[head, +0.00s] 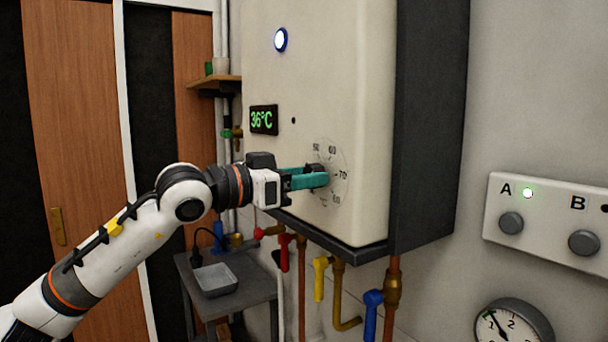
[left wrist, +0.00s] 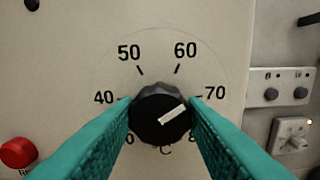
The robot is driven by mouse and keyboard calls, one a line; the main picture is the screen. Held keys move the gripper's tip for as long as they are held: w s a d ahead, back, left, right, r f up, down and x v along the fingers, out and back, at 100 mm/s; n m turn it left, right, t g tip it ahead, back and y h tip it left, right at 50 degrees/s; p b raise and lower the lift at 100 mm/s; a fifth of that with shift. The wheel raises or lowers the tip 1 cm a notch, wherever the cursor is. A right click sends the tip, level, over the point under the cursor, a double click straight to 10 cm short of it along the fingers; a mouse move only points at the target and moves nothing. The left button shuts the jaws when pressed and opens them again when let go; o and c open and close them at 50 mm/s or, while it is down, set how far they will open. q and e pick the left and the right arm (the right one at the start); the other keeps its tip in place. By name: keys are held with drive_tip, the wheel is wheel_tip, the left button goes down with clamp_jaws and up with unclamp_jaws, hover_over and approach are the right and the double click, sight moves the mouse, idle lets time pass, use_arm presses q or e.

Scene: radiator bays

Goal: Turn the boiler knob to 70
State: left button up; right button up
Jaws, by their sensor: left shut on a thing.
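The boiler (head: 330,60) is a cream wall unit with a dial on its front. The black boiler knob (left wrist: 152,128) is at the dial's centre; it also shows in the head view (head: 315,169), partly covered. Its white pointer mark (left wrist: 173,115) slants up to the right, roughly toward the 70 mark (left wrist: 214,94). My left gripper (left wrist: 160,112) has its teal fingers shut on the knob, one on each side; in the head view it reaches the dial from the left (head: 318,178). The fingers hide the dial's lower numbers. My right gripper is not in view.
A green display (head: 264,120) on the boiler reads 36°C. Pipes with coloured valves, such as the red one (head: 284,250), hang below. A small table (head: 240,300) holds a grey tray (head: 215,279). A panel (head: 545,222) with buttons A and B is at the right.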

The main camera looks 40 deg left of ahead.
use_arm(q)
drive_tip(key=shift+f+m+p, duration=0.15)
drive_tip(key=shift+m+p, duration=2.25)
drive_tip(key=shift+p, duration=0.7)
drive_tip(key=o, duration=1)
